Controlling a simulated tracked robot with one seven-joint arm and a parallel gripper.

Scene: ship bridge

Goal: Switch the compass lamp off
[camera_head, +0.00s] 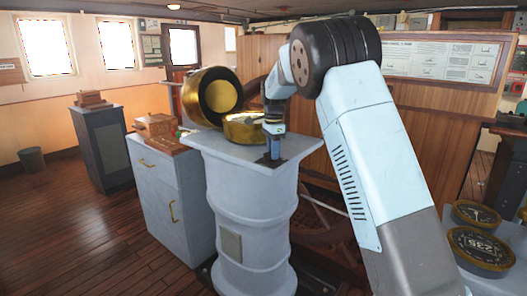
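The compass stands on a pale grey pedestal (238,195) in the middle of the view. Its round brass bowl (240,127) sits on the pedestal top, and a large dark and brass hood (205,98) is tilted back behind it at the left. My gripper (275,155) points down over the right side of the pedestal top, just right of the bowl. Its fingertips are at or close above a small dark blue plate (266,162) there. I cannot tell if they touch it. No lamp switch is clearly visible; the gripper may hide it. The finger gap is too small to read.
A grey cabinet (166,195) with brown boxes (160,130) stands left of the pedestal. Another cabinet (100,140) and a bin (32,160) are farther left. The wooden floor at the lower left is clear.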

